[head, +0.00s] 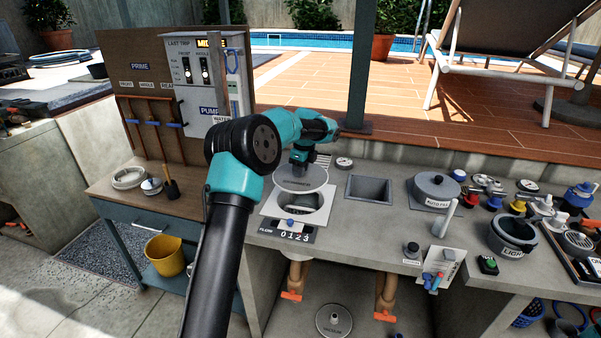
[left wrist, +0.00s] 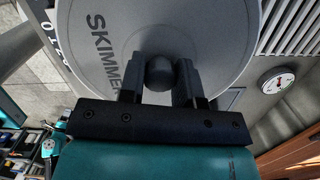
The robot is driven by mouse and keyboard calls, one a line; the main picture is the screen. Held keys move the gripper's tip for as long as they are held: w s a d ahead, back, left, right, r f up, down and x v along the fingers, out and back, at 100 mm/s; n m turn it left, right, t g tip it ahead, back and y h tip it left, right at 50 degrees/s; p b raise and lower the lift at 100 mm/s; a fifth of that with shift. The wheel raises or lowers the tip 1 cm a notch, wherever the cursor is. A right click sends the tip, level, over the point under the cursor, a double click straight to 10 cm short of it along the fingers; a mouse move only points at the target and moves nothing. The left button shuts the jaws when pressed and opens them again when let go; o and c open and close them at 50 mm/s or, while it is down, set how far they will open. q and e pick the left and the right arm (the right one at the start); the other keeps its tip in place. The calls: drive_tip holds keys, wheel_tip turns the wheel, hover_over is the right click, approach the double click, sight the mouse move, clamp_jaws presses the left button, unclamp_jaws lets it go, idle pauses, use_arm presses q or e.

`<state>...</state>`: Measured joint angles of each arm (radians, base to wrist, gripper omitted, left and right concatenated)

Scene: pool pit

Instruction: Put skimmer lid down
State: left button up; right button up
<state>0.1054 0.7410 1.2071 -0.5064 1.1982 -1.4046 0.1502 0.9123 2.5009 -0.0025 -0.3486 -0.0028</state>
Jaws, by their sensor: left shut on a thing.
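The skimmer lid (head: 300,180) is a round grey disc above the back part of the skimmer opening (head: 302,203) in the counter. My left gripper (head: 301,163) is shut on the lid's knob from above. In the left wrist view the lid (left wrist: 205,30) shows the word SKIMMER, and the dark round knob (left wrist: 159,74) sits between the fingers of the gripper (left wrist: 158,85). The lid looks raised and apart from the opening, whose front part shows uncovered. The exact height is hard to tell. My right gripper is not in view.
A FLOW counter panel (head: 288,229) lies in front of the opening. A square recess (head: 369,189) and a round grey AUTO FILL lid (head: 436,187) are to the right. A small gauge (head: 343,163) is behind. A VACUUM disc (head: 333,320) lies below the counter.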

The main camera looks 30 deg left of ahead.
use_arm(q)
drive_tip(key=shift+d, duration=0.1)
drive_tip(key=s+d+f, duration=0.1)
drive_tip(key=s+d, duration=0.2)
drive_tip(key=d, duration=0.7)
drive_tip(key=s+d+f, duration=0.1)
drive_tip(key=s+d, duration=0.2)
drive_tip(key=d, duration=0.6)
drive_tip(key=s+d+f, duration=0.2)
drive_tip(key=s+d, duration=0.9)
drive_tip(key=d, duration=0.1)
drive_tip(key=shift+s+f, duration=0.15)
drive_tip(key=shift+s, duration=0.25)
drive_tip(key=shift+a, duration=0.1)
drive_tip(key=w+a, duration=0.1)
drive_tip(key=w, duration=0.4)
drive_tip(key=w+a+f, duration=0.1)
drive_tip(key=w, duration=0.4)
drive_tip(key=w+a, duration=0.1)
drive_tip(key=w, duration=0.4)
drive_tip(key=shift+a+f, duration=0.2)
drive_tip(key=shift+a, duration=0.1)
